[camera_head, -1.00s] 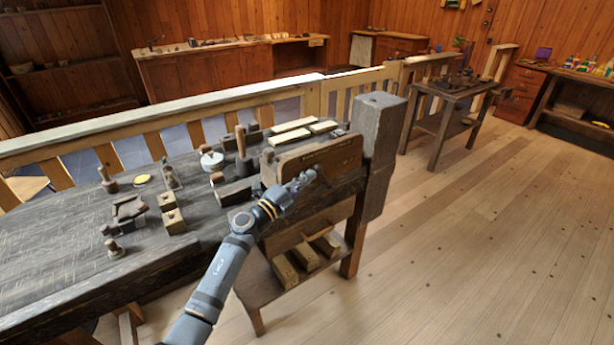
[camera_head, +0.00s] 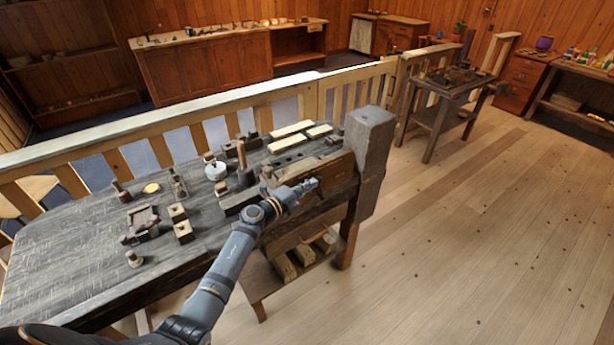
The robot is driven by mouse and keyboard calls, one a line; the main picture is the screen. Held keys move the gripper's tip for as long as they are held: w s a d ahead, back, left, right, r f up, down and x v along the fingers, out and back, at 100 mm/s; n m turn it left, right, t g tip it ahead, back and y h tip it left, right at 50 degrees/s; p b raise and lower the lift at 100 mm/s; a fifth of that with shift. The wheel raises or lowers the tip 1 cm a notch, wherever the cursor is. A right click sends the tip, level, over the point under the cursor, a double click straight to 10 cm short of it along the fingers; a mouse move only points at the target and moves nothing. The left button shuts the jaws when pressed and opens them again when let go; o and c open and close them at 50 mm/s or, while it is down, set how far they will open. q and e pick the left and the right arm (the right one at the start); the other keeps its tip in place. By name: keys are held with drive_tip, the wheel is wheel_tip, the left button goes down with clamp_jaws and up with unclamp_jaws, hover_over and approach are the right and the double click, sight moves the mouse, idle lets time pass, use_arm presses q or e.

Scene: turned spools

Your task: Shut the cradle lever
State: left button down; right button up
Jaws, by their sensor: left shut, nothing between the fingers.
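My left gripper (camera_head: 309,185) is shut and empty. It is at the front of the workbench (camera_head: 75,250), close to the wooden front board (camera_head: 322,170) at the bench's right end; I cannot tell whether it touches the board. A dark cradle-like fixture (camera_head: 143,222) sits on the left part of the bench top. I cannot make out for certain which part is the cradle lever at this size. My left forearm hides part of the bench front. My right gripper is not in view.
Brass-coloured blocks (camera_head: 183,231), a small turned knob (camera_head: 134,259), an upright wooden handle (camera_head: 242,160) and a white-topped spool (camera_head: 215,168) stand on the bench. A thick post (camera_head: 370,150) rises at its right end. The floor (camera_head: 480,250) to the right is clear.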

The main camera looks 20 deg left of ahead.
use_arm(q)
drive_tip(key=shift+w+d+r+p, duration=0.45)
drive_tip(key=shift+w, duration=0.15)
drive_tip(key=shift+w+d+r, duration=0.1)
drive_tip(key=shift+w+d, duration=0.2)
drive_tip(key=shift+w, duration=0.1)
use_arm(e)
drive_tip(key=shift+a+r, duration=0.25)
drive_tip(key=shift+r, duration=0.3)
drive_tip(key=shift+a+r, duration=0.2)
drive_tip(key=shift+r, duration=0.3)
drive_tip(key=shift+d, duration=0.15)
